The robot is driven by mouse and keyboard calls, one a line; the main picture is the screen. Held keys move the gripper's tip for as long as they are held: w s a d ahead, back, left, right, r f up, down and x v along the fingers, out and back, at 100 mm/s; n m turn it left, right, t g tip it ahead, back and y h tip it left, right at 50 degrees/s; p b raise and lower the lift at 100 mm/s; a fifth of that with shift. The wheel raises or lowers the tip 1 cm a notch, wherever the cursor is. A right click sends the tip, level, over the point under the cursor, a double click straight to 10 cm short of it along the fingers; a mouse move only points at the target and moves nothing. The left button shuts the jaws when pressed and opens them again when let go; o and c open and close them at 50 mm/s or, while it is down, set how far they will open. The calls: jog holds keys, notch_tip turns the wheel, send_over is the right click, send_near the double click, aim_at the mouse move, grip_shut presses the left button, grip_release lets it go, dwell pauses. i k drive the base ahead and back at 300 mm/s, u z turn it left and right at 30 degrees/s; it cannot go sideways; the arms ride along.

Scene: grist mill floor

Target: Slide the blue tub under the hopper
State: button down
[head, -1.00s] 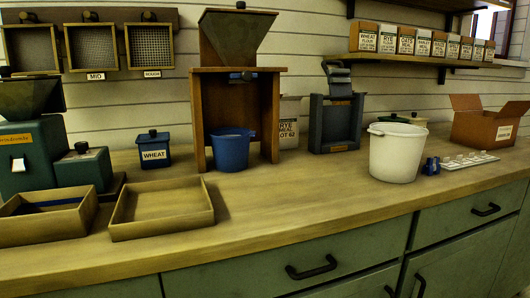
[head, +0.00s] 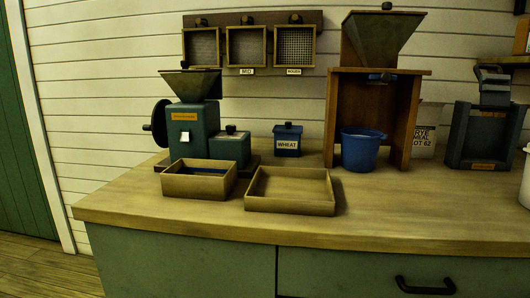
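The blue tub (head: 361,150) stands upright on the counter at the front of the wooden hopper stand, between its two side posts. The hopper (head: 382,38) is a dark metal funnel set in the top of the brown wooden stand (head: 345,84). The tub's rim is below the hopper outlet in the picture; how far back under it the tub sits I cannot tell. My gripper is not in view.
Two shallow wooden trays (head: 290,207) (head: 198,190) lie left of the stand, near the counter's front edge. A green mill (head: 193,132) and a blue wheat canister (head: 287,141) stand behind them. A dark blue device (head: 484,135) stands right. Counter (head: 400,212) before the tub is clear.

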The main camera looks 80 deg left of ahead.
aim_at(360, 147)
jog(key=u, duration=2)
